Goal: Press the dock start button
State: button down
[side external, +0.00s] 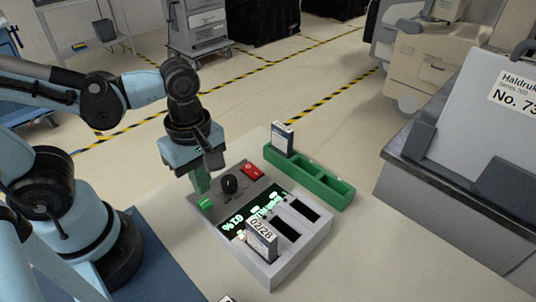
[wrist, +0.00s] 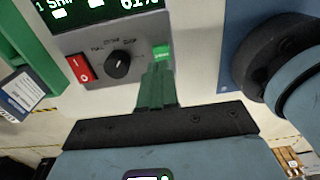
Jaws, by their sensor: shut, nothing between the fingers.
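The dock (side external: 283,262) is a grey box on the table, with a lit display (side external: 240,220), a black knob (side external: 230,184), a red rocker switch (side external: 250,170) and a green button (side external: 205,203) at its near-left corner. The green button also shows lit in the wrist view (wrist: 162,52), just beyond my fingertips. My gripper (side external: 202,188) has green fingers, shut and empty, pointing down above the button's end of the dock. In the wrist view the fingers (wrist: 158,70) partly overlap the button's lower edge. I cannot tell whether they touch it.
One module labelled 02/28 (side external: 261,241) stands in a dock slot; other slots are empty. A green rack (side external: 325,183) behind the dock holds another module (side external: 282,139). A large grey machine (side external: 450,150) stands at right. The table front is mostly clear.

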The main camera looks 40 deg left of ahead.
aim_at(209, 200)
jog(key=shift+r, duration=1.95)
jog(key=w+a+r+m+t, duration=0.2)
jog(key=w+a+m+t, duration=0.4)
jog(key=m, duration=1.2)
jog(key=shift+w+t, duration=0.7)
jog(key=shift+w, duration=0.5)
